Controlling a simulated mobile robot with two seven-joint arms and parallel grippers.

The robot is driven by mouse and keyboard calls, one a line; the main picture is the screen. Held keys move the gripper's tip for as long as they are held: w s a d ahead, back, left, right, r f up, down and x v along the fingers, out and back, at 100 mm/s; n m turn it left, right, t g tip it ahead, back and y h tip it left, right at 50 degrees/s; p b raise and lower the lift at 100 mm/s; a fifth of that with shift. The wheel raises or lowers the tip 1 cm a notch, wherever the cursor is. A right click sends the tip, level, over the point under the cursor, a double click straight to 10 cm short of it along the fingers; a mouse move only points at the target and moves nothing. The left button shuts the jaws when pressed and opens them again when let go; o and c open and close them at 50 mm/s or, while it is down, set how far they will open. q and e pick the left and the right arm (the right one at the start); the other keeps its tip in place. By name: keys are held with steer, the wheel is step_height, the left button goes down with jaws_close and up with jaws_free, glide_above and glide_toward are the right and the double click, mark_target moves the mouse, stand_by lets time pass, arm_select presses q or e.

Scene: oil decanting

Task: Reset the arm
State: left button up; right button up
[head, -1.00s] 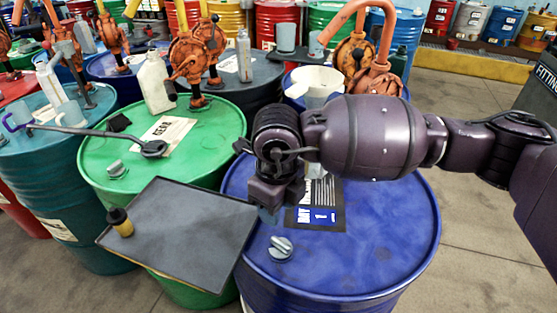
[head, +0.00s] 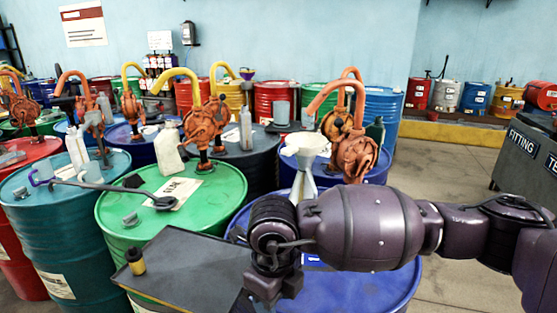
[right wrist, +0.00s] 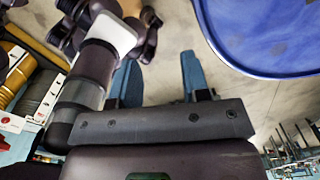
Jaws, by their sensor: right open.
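My right arm comes in from the right in the head view and crosses in front of the blue drum (head: 375,288). Its wrist bends down near the right edge of the dark tray (head: 185,265), and the fingertips do not show clearly there. In the right wrist view my right gripper (right wrist: 159,78) has its two blue fingers apart with nothing between them. Bare floor and the rim of a blue drum (right wrist: 270,35) lie beyond the fingers. My left gripper is not in view.
A white funnel (head: 306,143) stands behind my arm, near orange pumps (head: 357,155). Open floor (head: 462,170) lies right.

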steer(key=s+a+r+g+y, duration=0.4)
steer(key=s+a+g+y, duration=0.2)
steer(key=s+a+y, duration=0.5)
step_height(320, 180, up, 8)
steer(key=m+y, duration=0.5)
steer(key=y, duration=0.2)
steer(key=w+d+r+m+t+y, duration=0.4)
steer(key=w+d+m+t+y, duration=0.1)
steer(key=m+t, duration=0.6)
steer(key=w+d+f+m+t+h, duration=0.3)
steer(key=w+d+m+t+h, duration=0.1)
steer(key=d+m+t+h, duration=0.4)
steer(key=w+d+f+m+t+h, duration=0.25)
steer(key=d+m+t+h, duration=0.35)
steer(key=m, duration=0.5)
steer(key=s+d+f+m+g+h, duration=0.45)
steer(key=d+f, duration=0.35)
steer(key=f, duration=0.2)
steer(key=s+d+f+m+g+h, duration=0.4)
steer(key=d+f+m+h, duration=0.2)
steer(key=d+f, duration=0.35)
steer(key=s+d+f+m+g, duration=0.1)
steer(key=s+d+f+g, duration=0.2)
steer(key=s, duration=0.4)
steer(key=s+f+g, duration=0.4)
steer(key=s, duration=0.4)
steer(key=w+f+t+y, duration=0.1)
steer(key=w+f+t, duration=0.7)
steer(key=f, duration=0.2)
